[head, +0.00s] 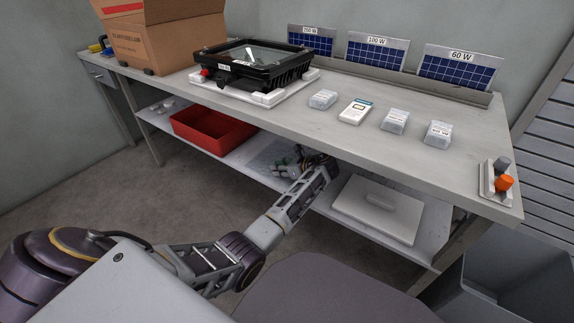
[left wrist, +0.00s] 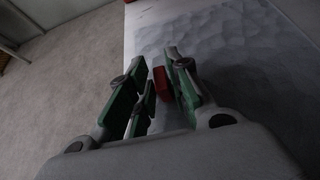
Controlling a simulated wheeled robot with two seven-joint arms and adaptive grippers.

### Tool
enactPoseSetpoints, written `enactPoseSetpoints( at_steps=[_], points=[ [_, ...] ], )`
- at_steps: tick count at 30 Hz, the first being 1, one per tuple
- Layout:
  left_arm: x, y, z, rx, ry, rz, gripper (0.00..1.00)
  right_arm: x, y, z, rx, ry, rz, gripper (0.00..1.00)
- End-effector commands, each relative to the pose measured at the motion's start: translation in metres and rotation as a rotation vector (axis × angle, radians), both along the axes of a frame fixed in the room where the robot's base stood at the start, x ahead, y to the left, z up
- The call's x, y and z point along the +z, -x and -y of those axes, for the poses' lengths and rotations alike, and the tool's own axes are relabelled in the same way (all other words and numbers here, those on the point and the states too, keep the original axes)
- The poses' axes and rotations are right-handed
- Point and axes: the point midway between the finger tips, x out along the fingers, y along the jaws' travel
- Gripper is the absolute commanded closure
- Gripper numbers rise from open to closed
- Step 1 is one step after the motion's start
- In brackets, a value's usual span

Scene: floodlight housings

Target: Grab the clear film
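The clear film (head: 266,155) looks like a crinkled see-through sheet on the lower shelf, right of the red crate. In the left wrist view the film (left wrist: 222,50) shows as a bumpy, glossy grey surface beyond the fingers. My left gripper (head: 284,166) reaches in under the tabletop, with its fingers at the film. In the left wrist view its green-padded fingers (left wrist: 155,85) stand apart. A small red piece (left wrist: 161,83) shows in the gap; I cannot tell whether it belongs to the film or is touched. My right gripper is not in view.
The red crate (head: 213,135) and a white lidded panel (head: 378,210) flank the film on the shelf. The tabletop (head: 330,130) hangs above the gripper. It bears a black floodlight housing (head: 255,65), a cardboard box (head: 165,40) and several small packs. A grey bin (head: 510,275) stands at right.

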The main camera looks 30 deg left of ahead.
Motion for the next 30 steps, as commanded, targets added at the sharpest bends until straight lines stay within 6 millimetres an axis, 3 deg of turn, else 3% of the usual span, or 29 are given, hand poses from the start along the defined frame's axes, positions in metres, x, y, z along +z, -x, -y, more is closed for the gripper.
enactPoseSetpoints(
  at_steps=[3,19,30],
  points=[
    [0.0,0.0,0.0,0.0,0.0,0.0,1.0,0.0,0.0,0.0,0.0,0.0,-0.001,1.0],
    [0.003,0.0,0.0,0.0,0.0,0.0,1.0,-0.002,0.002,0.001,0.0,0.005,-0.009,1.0],
    [0.024,0.0,0.0,0.0,0.0,0.001,1.0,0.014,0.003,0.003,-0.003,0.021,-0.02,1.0]
  ],
)
